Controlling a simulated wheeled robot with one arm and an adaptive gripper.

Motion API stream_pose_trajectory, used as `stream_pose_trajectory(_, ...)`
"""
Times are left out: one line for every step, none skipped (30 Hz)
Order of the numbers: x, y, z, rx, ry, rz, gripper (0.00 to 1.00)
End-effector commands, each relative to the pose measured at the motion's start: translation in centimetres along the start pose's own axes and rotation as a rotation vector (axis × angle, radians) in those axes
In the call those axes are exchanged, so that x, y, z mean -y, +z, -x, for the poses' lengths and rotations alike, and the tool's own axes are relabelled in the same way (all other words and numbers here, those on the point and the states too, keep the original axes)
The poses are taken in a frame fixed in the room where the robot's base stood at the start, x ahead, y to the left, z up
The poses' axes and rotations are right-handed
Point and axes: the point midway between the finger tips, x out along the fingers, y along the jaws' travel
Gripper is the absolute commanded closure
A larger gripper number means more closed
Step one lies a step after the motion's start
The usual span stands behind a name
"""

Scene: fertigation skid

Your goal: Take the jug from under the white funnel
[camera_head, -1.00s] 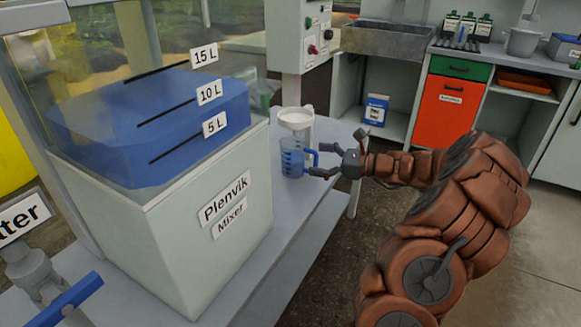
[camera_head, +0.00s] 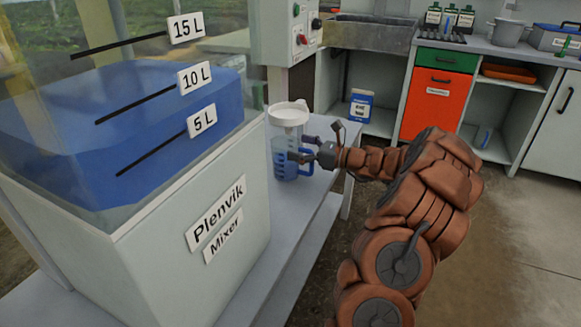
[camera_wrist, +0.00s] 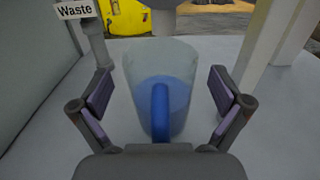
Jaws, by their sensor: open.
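The clear jug (camera_head: 285,158) with a blue handle and blue liquid stands upright on the grey bench shelf beside the mixer. The white funnel (camera_head: 289,113) is directly above its mouth. My gripper (camera_head: 314,142) is at the jug's handle side. In the wrist view the jug (camera_wrist: 163,90) sits between the two open fingers of my gripper (camera_wrist: 162,98), with its handle facing me. A gap shows between each finger pad and the jug wall.
The Plenvik mixer tank (camera_head: 190,225) stands close on the left. A control box (camera_head: 285,32) is behind the funnel. A "Waste" sign (camera_wrist: 75,9) on a post is at the wrist view's upper left. Open floor (camera_head: 480,260) lies to the right.

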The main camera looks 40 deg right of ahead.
Motion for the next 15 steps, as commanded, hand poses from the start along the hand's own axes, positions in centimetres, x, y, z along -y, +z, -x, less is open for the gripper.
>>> stream_pose_trajectory(-0.06,-0.14,-0.58,-0.001,0.002,0.001,0.00)
stream_pose_trajectory(-0.04,-0.08,-0.80,0.000,0.001,0.001,0.00)
stream_pose_trajectory(-0.02,-0.03,-1.01,0.000,0.001,0.001,0.00)
stream_pose_trajectory(-0.02,-0.01,-1.12,0.000,0.000,0.001,0.00)
stream_pose_trajectory(-0.01,0.03,-1.19,0.000,0.000,0.001,0.00)
stream_pose_trajectory(-0.01,0.06,-1.25,0.000,0.000,0.001,0.00)
stream_pose_trajectory(-0.01,0.08,-1.26,0.000,0.000,0.001,0.00)
stream_pose_trajectory(-0.01,0.09,-1.26,0.000,0.000,0.001,0.00)
stream_pose_trajectory(-0.01,0.10,-1.27,0.000,0.000,0.001,0.00)
stream_pose_trajectory(-0.02,0.11,-1.27,0.000,0.000,0.001,0.00)
stream_pose_trajectory(-0.01,0.11,-1.27,0.000,0.000,0.001,0.00)
stream_pose_trajectory(-0.01,0.11,-1.27,0.000,0.000,0.002,0.03)
stream_pose_trajectory(-0.01,0.11,-1.27,0.000,0.000,0.002,0.06)
stream_pose_trajectory(-0.02,0.11,-1.27,0.000,0.000,0.002,0.09)
stream_pose_trajectory(-0.02,0.10,-1.27,0.000,0.000,0.002,0.14)
